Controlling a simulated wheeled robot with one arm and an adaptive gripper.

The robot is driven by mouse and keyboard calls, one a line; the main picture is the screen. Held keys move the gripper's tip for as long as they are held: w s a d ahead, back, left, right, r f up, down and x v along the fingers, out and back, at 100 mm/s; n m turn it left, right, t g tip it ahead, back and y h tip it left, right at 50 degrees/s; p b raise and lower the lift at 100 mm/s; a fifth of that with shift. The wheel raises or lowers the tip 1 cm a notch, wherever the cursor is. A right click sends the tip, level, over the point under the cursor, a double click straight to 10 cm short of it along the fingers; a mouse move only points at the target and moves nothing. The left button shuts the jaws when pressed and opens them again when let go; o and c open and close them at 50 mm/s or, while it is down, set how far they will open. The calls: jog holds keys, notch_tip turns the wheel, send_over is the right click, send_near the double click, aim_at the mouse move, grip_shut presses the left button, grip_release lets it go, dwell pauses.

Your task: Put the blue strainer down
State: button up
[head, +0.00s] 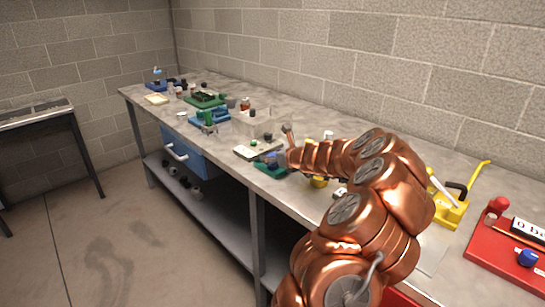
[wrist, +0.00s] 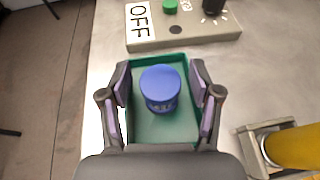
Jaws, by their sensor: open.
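The blue strainer (wrist: 160,86) is a short blue round piece with a smooth top and a slotted lower part. In the wrist view it stands upright in a green tray (wrist: 142,130) near the bench's front edge. My gripper (wrist: 160,66) is open, with one finger on each side of the strainer and a gap between each finger and it. The strainer's base is partly hidden by its own top. In the head view my gripper (head: 281,157) is over the green tray (head: 268,170), and the strainer is hard to make out there.
A beige panel marked OFF (wrist: 185,32) with a green knob lies just beyond the tray. A yellow cylinder (wrist: 295,146) in a grey holder is to the right. A red tray (head: 490,250) and a yellow stand (head: 449,211) are farther right on the bench.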

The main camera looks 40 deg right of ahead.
jog(key=shift+r, duration=0.15)
jog(key=v, duration=1.2)
